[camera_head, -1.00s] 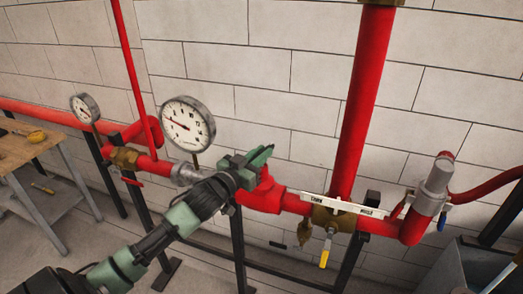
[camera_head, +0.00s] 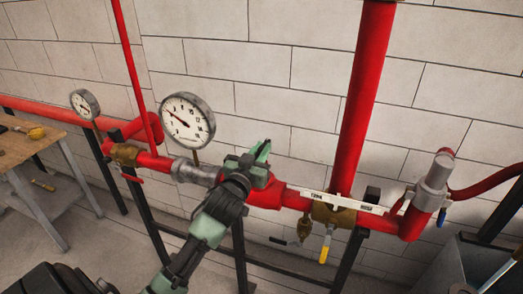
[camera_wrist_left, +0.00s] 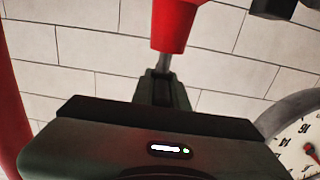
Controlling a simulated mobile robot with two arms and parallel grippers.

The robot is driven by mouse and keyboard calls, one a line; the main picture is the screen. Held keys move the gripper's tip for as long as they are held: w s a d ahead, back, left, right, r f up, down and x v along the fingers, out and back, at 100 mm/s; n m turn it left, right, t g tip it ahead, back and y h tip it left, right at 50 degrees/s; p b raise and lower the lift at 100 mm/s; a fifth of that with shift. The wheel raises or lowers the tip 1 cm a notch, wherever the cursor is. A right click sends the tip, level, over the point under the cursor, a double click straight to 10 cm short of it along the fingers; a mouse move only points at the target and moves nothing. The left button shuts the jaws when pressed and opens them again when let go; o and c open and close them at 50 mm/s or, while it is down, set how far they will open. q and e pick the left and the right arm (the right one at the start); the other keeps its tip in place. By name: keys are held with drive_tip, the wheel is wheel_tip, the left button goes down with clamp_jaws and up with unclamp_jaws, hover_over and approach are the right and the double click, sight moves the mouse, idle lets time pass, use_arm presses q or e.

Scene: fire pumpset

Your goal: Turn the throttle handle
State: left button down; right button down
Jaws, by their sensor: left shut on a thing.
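My left gripper (camera_head: 262,154) is at the red pipe fitting (camera_head: 266,196), just right of the large gauge. In the left wrist view the fingers (camera_wrist_left: 162,88) are shut on a thin grey metal rod (camera_wrist_left: 163,62), which I take to be the throttle handle. The rod sticks out of a red part (camera_wrist_left: 174,26). In the head view the gripper and wrist hide the rod and part of the fitting. My right gripper is not in view.
A large round gauge (camera_head: 187,120) stands close left of the gripper. A wooden-topped bench (camera_head: 30,150) is at left.

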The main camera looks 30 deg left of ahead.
use_arm(q)
drive_tip(key=c, duration=1.4)
unclamp_jaws()
drive_tip(key=shift+r, duration=0.1)
drive_tip(key=b+v, duration=0.2)
drive_tip(key=v, duration=0.5)
drive_tip(key=shift+s, duration=0.35)
drive_tip(key=shift+s, duration=0.1)
